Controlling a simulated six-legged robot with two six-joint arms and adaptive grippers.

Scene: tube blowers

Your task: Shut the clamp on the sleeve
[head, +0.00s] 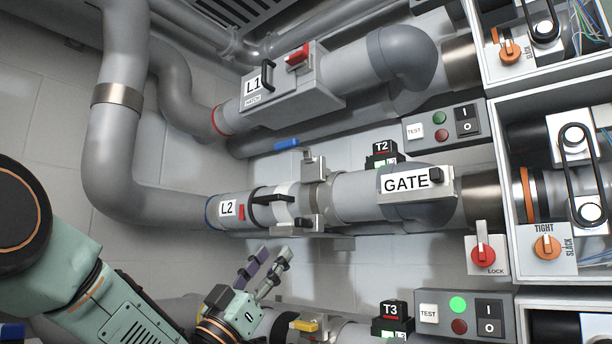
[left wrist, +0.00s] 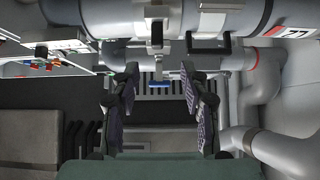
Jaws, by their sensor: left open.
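The pale sleeve (head: 284,204) with a black handle sits on the L2 pipe in the middle of the head view. The metal clamp (head: 318,194) is at its right end, with a plate standing up on top and a small dark-tipped part below. I cannot tell how far the clamp is closed. In the left wrist view the clamp hardware (left wrist: 156,36) hangs at top centre, with the sleeve's black handle (left wrist: 208,46) to its right. My left gripper (head: 273,258) is open and empty, below the sleeve and apart from it. My right gripper is not in view.
The L1 pipe's hatch box (head: 290,92) is above. The GATE unit (head: 415,182) is right of the clamp, and a LOCK switch (head: 482,253) is farther right. Another pipe with a yellow-handled part (head: 305,325) runs below.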

